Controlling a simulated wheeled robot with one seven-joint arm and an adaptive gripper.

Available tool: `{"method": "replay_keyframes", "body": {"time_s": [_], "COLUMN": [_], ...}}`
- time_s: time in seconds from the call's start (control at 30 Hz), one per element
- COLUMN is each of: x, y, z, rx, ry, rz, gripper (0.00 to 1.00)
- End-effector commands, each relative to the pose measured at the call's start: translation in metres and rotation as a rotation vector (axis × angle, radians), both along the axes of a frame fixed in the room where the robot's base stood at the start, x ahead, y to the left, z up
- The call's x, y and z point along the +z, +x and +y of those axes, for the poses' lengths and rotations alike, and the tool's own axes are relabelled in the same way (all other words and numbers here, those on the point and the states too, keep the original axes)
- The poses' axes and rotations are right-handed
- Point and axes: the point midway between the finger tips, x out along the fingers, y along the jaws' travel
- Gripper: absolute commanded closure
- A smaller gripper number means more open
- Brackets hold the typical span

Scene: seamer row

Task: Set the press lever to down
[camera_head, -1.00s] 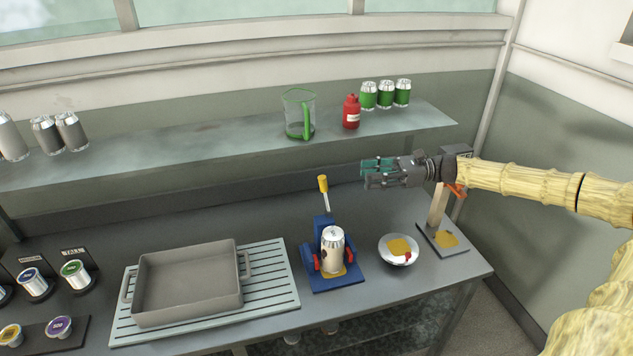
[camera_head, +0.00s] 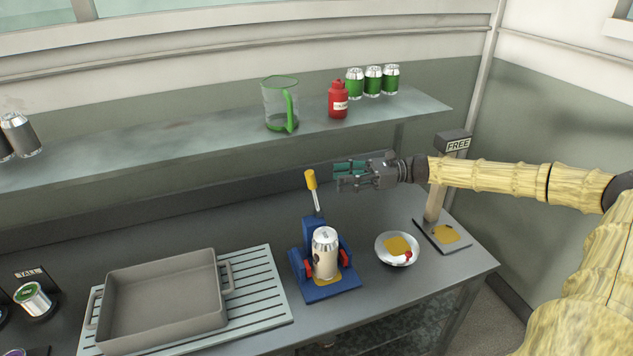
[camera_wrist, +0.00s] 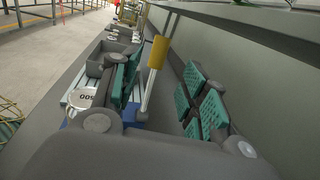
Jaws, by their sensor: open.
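The press (camera_head: 324,283) is a blue stand with red side clamps on the counter. Its lever is a silver rod with a yellow handle (camera_head: 310,180), raised and leaning slightly left. A pale can (camera_head: 325,254) stands upright in the press. My gripper (camera_head: 338,175) is open and empty, just right of the lever handle at about its height. In the wrist view the yellow handle (camera_wrist: 158,52) shows between the two teal-padded fingers (camera_wrist: 160,98), nearer the left one; I see no contact. The can top (camera_wrist: 84,97) is partly covered by the left finger.
A grey tray (camera_head: 160,345) on a slatted mat is left of the press. Above is a shelf (camera_head: 200,130) with a jug, red bottle and cans.

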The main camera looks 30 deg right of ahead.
Motion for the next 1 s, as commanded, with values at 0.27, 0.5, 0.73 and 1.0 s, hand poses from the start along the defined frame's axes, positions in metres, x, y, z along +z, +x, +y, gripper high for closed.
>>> {"method": "replay_keyframes", "body": {"time_s": [0.27,0.5,0.73,1.0], "x": [0.000,0.000,-0.001,-0.005], "y": [0.014,0.026,0.033,0.035], "z": [0.038,0.062,0.072,0.067], "rx": [0.001,-0.002,-0.004,-0.005], "ry": [-0.004,-0.003,0.002,0.012], "rz": [0.003,0.003,0.001,0.001], "gripper": [0.56,0.56,0.56,0.56]}}
